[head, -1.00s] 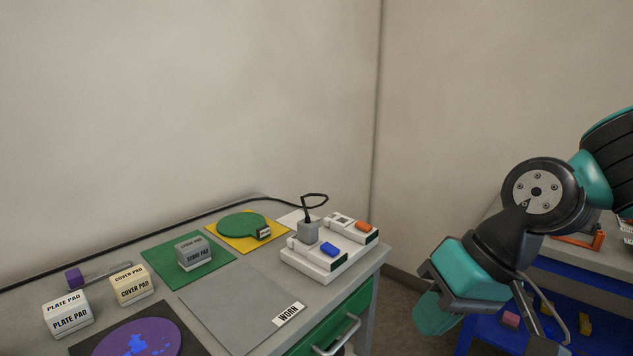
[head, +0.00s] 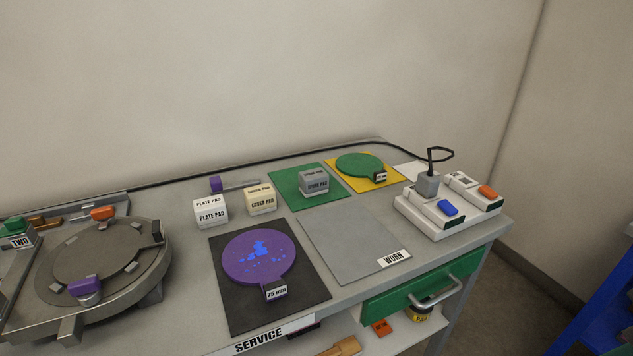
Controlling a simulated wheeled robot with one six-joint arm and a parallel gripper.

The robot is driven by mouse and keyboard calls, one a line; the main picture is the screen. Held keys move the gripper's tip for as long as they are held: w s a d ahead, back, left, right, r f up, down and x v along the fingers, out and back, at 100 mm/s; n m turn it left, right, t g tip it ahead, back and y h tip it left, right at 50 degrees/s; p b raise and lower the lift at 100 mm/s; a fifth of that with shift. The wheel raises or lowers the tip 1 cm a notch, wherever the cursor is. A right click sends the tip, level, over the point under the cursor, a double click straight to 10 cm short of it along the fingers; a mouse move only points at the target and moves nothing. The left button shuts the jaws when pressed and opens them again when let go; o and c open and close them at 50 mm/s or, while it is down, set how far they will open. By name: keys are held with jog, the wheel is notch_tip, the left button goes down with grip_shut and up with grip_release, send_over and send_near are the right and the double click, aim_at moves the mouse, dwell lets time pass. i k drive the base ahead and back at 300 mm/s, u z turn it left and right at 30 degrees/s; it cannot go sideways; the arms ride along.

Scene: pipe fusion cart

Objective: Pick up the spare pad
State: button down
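The spare pad (head: 314,183) is a small grey block with a printed label. It sits at the right part of a green mat (head: 290,198) on the cart top, near the back. My gripper is out of the head view now, and no part of my arm shows.
A white plate pad (head: 210,213) and a cream cover pad (head: 260,199) stand left of it. A green disc (head: 359,165) lies on a yellow mat behind right. A purple disc (head: 258,257) lies on a black mat in front. A bare grey WORN mat (head: 350,250) and a white socket block (head: 447,212) are at right.

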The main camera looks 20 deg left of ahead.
aim_at(314, 182)
jog(key=u, duration=0.05)
jog(key=k, duration=0.2)
jog(key=u, duration=1.1)
jog(key=i, duration=1.25)
jog(key=u, duration=0.1)
